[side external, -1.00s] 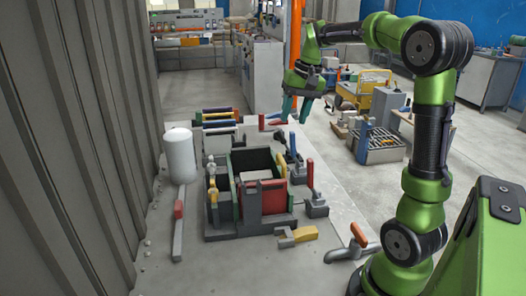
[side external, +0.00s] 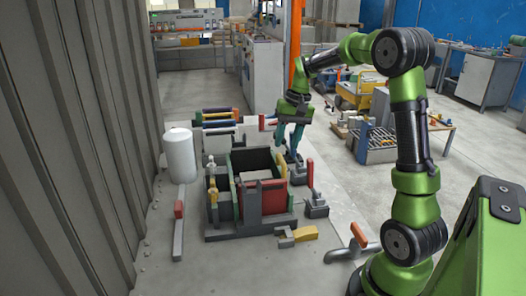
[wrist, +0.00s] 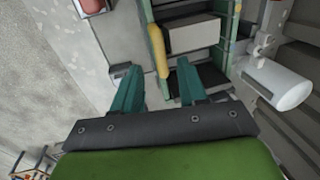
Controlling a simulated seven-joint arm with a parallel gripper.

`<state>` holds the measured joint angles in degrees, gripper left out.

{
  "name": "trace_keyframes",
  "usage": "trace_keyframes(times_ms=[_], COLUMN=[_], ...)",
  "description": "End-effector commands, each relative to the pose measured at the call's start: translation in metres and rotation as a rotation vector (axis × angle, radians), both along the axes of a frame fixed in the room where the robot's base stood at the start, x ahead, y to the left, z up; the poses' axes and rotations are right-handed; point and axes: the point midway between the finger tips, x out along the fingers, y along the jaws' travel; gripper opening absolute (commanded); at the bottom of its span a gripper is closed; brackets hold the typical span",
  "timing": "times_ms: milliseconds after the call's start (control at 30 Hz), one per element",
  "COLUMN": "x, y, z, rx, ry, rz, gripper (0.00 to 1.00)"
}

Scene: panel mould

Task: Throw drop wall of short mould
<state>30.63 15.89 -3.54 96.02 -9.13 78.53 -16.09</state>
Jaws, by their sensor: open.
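The mould (side external: 222,234) is a dark box on the bench with green side walls and a red panel (side external: 275,197) at its near end. A pale grey block (wrist: 194,35) sits inside it, between green walls in the wrist view. A yellow bar-like part (wrist: 158,52) lies along one green wall there. My gripper (side external: 287,150) has teal fingers pointing down at the far right corner of the mould. In the wrist view my gripper (wrist: 158,84) is open, its fingers spread near the yellow part. I cannot tell whether they touch anything.
A red-handled clamp (side external: 310,173) stands right of the mould. A white cylinder (side external: 180,156) and a red-handled bar (side external: 179,210) are on the left. A yellow-handled piece (side external: 305,233) and an orange-handled clamp (side external: 358,236) lie in front. Coloured bars (side external: 216,118) are stacked behind.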

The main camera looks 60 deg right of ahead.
Motion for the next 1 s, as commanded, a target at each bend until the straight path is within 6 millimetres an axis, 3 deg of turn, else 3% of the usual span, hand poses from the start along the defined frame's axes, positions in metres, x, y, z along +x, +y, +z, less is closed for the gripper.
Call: trace_keyframes(times_ms=[100, 300, 667, 933, 1000], x=[0.003, 0.006, 0.007, 0.007, 0.007], y=[0.003, 0.006, 0.007, 0.007, 0.007], z=[-0.022, -0.044, -0.049, -0.049, -0.049], rx=[0.002, 0.000, 0.000, 0.000, 0.000], ry=[0.003, 0.001, 0.000, 0.000, 0.000], rz=[0.001, 0.001, 0.000, 0.000, 0.000], gripper=[0.42, 0.42, 0.42, 0.04, 0.00])
